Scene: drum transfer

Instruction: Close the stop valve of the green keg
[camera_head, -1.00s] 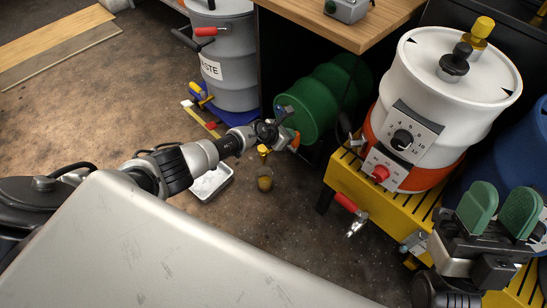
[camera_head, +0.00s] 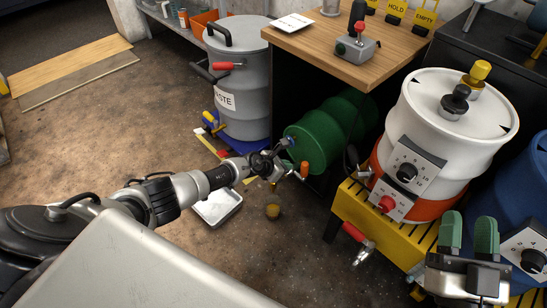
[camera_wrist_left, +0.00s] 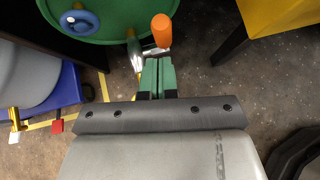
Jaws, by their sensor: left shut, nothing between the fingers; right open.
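The green keg (camera_head: 318,142) lies on its side under the wooden bench. Its end face fills the top of the left wrist view (camera_wrist_left: 125,28). On that face are a blue handwheel (camera_wrist_left: 79,21) and a silver spout or tap (camera_wrist_left: 135,50). An orange handle (camera_wrist_left: 161,30), also in the head view (camera_head: 304,169), stands beside the tap; how they join is hidden. My left gripper (camera_wrist_left: 158,64) is shut and empty, its green fingertips just below the orange handle; I cannot tell whether they touch. My right gripper (camera_head: 469,232) is open and empty at lower right.
A grey waste drum (camera_head: 240,95) stands left of the keg. A white tray (camera_head: 222,218) lies on the floor below my left arm. A yellow stand (camera_head: 375,225) carries a white-and-orange drum (camera_head: 450,140) on the right. The wooden bench (camera_head: 330,45) overhangs the keg.

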